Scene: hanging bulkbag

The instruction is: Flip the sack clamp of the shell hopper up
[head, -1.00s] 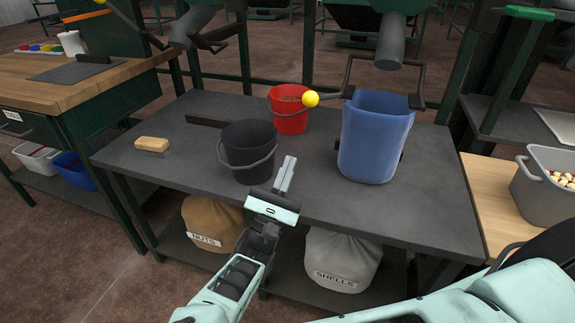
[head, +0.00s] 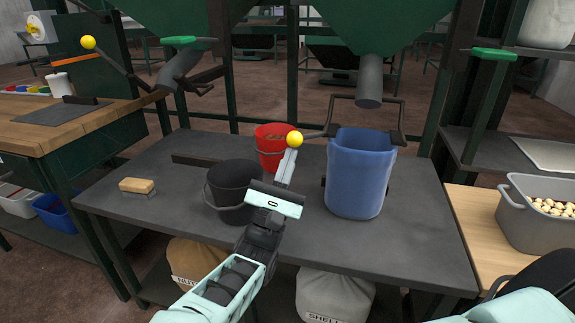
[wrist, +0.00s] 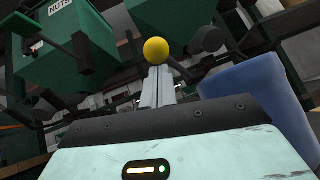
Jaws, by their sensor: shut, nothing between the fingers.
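The right-hand hopper (head: 380,30) has a grey spout (head: 369,92) with a dark sack clamp frame (head: 402,115) around its lower end. The clamp's lever runs left to a yellow ball knob (head: 294,139), low over the table. A blue open-topped container (head: 358,175) stands under the spout. My gripper (head: 288,160) is shut and empty, its fingertips at or just below the knob. In the wrist view the knob (wrist: 156,50) shows right at the tips of the fingers (wrist: 157,82); whether they touch cannot be told.
A black bucket (head: 229,180) stands left of my gripper and a red bucket (head: 270,135) behind it. The left hopper, marked NUTS in the wrist view (wrist: 62,10), has its own yellow knob (head: 88,42), higher up. A brush (head: 137,186) lies on the dark table.

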